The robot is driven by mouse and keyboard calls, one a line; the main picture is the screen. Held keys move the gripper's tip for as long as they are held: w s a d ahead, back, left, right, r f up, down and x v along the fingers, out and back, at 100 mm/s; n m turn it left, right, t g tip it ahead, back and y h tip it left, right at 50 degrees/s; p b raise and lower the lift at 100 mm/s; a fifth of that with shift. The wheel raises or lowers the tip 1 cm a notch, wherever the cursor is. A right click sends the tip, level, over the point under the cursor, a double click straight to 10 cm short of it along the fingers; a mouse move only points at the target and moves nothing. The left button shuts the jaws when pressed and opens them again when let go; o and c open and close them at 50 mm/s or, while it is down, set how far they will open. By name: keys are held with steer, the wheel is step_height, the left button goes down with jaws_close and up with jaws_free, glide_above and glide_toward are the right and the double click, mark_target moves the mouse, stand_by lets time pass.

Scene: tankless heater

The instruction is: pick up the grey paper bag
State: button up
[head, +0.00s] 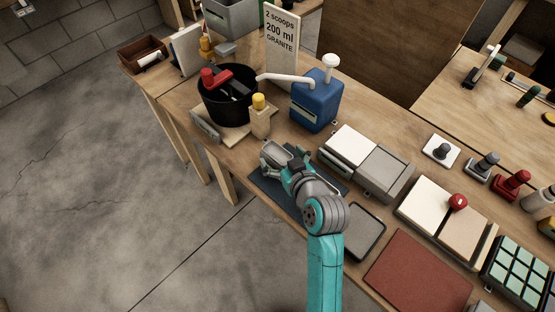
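My gripper (279,156) hangs over a dark mat (262,189) near the front edge of the workbench. It is seen from behind and above, with my teal arm reaching up from the bottom of the view. Pale grey surfaces show at its end. I cannot tell whether they are only its fingers or also part of a grey paper bag. No grey paper bag can be clearly made out elsewhere. The space between and under the fingers is largely hidden.
A blue jug with a pump (317,104), a yellow-capped bottle (260,122) and a black bucket (222,108) stand beyond my gripper. A white-and-grey box (381,170) is close on the right. A dark grey tray (363,230) and a red mat (415,274) lie nearer. Open floor is left.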

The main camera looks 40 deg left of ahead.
steer(key=c, duration=1.4)
step_height(320, 180, up, 10)
steer(key=shift+r, duration=0.1)
